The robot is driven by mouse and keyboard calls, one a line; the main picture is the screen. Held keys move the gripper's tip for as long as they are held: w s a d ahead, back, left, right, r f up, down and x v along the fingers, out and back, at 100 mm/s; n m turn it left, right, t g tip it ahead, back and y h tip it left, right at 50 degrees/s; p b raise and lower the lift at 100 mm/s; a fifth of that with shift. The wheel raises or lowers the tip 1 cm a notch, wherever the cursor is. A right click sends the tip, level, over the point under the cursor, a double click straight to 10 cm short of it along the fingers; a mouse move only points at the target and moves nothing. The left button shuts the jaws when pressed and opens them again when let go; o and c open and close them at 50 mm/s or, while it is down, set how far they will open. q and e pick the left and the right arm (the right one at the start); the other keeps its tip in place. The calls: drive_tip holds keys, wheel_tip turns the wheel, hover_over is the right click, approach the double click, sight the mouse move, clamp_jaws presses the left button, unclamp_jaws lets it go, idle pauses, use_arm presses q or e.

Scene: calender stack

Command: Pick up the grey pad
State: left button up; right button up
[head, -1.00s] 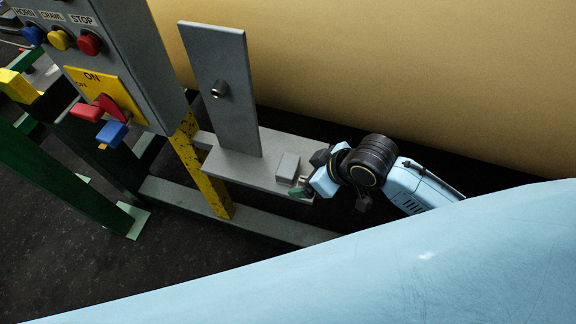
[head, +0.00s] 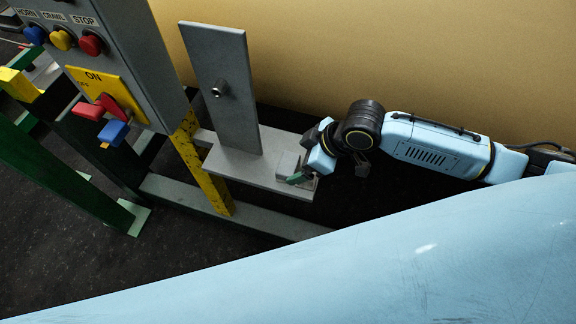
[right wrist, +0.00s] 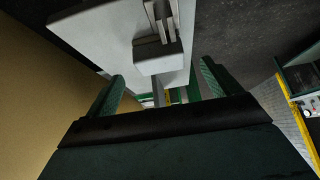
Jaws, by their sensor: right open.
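The grey pad (head: 287,164) is a small light grey block on the grey shelf (head: 240,178), near the shelf's right end. It also shows in the right wrist view (right wrist: 158,60), beyond the fingertips and roughly centred between them. My right gripper (head: 304,176) is at the right end of the shelf, close beside the pad and partly covering it in the head view. Its green fingers (right wrist: 162,86) are spread apart with nothing seen between them. Whether a finger touches the pad cannot be told. My left gripper is not in view.
A tall grey plate (head: 225,95) with a metal peg stands on the shelf left of the pad. A control box (head: 135,45) with coloured buttons and a yellow post (head: 203,175) stand further left. A large tan roll (head: 400,70) fills the back.

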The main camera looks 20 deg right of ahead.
sight(289, 163)
drive_tip(key=shift+a+x, duration=0.25)
drive_tip(key=shift+x, duration=2.45)
drive_tip(key=shift+w+r, duration=0.15)
drive_tip(key=shift+r, duration=0.05)
drive_tip(key=shift+c, duration=0.3)
drive_tip(key=c, duration=1)
wheel_tip(289, 163, up, 10)
drive_tip(key=shift+r, duration=0.1)
drive_tip(key=shift+w+d, duration=0.1)
drive_tip(key=shift+d, duration=0.05)
drive_tip(key=d+r+m+t+h+b, duration=0.1)
drive_tip(key=d+m+b, duration=0.1)
drive_tip(key=d+m, duration=0.1)
drive_tip(key=w+d+r+m+t+h+b, duration=0.1)
drive_tip(key=d+m+h+b, duration=0.1)
drive_tip(key=m+b, duration=0.1)
drive_tip(key=w+d+r+m+t+h+b, duration=0.1)
drive_tip(key=d+m+h+b, duration=0.1)
drive_tip(key=m, duration=0.3)
drive_tip(key=shift+d+b, duration=0.5)
drive_tip(key=shift+d, duration=0.3)
